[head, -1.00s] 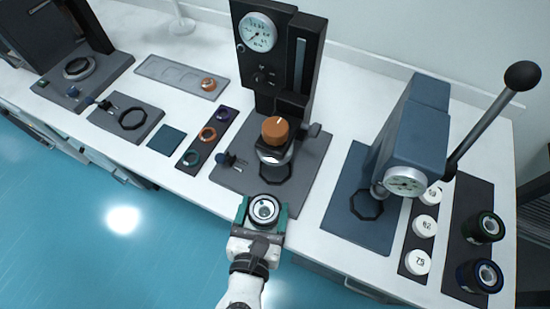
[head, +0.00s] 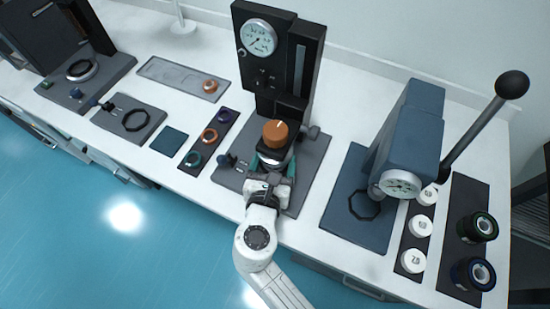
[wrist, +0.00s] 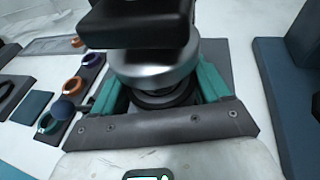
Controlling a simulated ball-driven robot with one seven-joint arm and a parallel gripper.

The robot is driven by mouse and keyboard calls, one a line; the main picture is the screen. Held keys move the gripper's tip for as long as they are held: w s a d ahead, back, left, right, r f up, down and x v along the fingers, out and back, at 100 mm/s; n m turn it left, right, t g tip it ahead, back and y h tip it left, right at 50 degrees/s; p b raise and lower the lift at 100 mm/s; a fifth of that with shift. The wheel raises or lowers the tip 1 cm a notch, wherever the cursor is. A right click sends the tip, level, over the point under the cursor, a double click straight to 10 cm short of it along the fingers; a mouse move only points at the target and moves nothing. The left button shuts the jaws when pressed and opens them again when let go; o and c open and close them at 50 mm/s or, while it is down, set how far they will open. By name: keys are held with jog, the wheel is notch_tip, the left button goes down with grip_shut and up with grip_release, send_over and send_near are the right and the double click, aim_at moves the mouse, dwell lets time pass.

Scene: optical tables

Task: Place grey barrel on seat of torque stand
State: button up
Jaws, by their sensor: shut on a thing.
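The torque stand (head: 265,75) is a black column with a round dial, an orange knob (head: 276,132) on its head and a dark grey base (head: 310,165). My gripper (head: 272,166) is in over the front of the base, below the knob. Its teal fingers are shut on the grey barrel, which is mostly hidden in the head view. In the wrist view, a dark ring of the barrel (wrist: 165,98) shows between the fingers, under the stand's silver collar (wrist: 155,68). The seat is hidden; I cannot tell whether the barrel touches it.
A small blue-knobbed part (head: 228,159) sits on the base just left of my gripper. A strip with coloured rings (head: 209,135) lies further left. A blue press (head: 405,135) with a long lever stands right, beside white numbered weights (head: 413,260) and two dark barrels (head: 473,273).

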jog(key=shift+w+r, duration=0.1)
jog(key=shift+w, duration=0.45)
jog(key=shift+f, duration=0.65)
jog(key=shift+f, duration=0.15)
jog(key=o, duration=1.2)
jog(key=v, duration=1.2)
jog(key=shift+d+b, duration=0.15)
jog(key=shift+b, duration=0.15)
